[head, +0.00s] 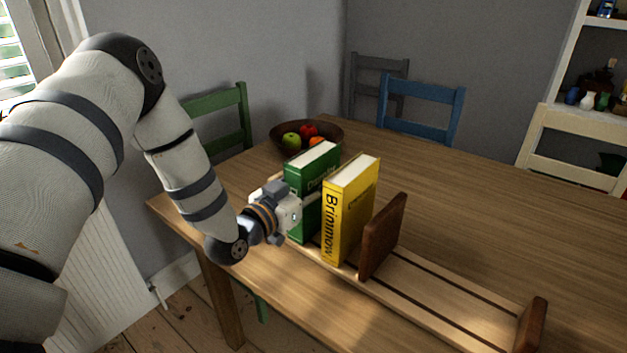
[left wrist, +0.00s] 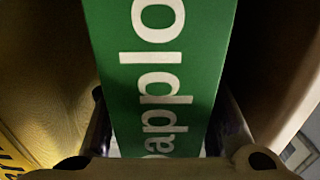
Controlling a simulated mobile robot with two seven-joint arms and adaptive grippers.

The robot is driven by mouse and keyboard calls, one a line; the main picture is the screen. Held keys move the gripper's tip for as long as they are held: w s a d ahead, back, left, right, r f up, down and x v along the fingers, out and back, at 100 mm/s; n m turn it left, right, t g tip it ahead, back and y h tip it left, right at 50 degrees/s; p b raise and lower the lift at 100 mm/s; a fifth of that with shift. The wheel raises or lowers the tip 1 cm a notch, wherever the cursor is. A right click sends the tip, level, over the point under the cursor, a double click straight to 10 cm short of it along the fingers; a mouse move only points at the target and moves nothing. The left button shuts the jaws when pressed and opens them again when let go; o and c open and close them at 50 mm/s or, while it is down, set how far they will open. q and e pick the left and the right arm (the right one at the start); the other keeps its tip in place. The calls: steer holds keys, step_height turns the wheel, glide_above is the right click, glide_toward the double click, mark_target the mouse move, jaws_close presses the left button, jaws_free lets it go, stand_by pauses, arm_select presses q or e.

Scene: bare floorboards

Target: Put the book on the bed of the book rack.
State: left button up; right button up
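A green book (head: 313,170) with a lettered spine stands upright at the table's left part. My left gripper (head: 300,203) is at its spine, with a finger along each side. In the left wrist view the green spine (left wrist: 155,85) fills the space between the fingers, which meet its edges. The book rack's bare slatted bed (head: 445,300) lies between a brown upright (head: 383,236) and a brown end panel (head: 532,325). A yellow book (head: 349,212) stands upright between the green book and the brown upright. I cannot tell whether the green book's hidden bottom rests on anything. My right gripper is out of view.
A fruit bowl (head: 287,130) is behind the green book. The wooden table (head: 480,200) is clear behind the rack. Green (head: 225,115), blue (head: 420,105) and cream (head: 575,150) chairs stand around it.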

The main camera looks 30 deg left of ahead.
arm_select(q)
steer(key=shift+r, duration=0.15)
steer(key=s+a+p, duration=0.1)
steer(key=s, duration=1.1)
steer(key=shift+p, duration=0.3)
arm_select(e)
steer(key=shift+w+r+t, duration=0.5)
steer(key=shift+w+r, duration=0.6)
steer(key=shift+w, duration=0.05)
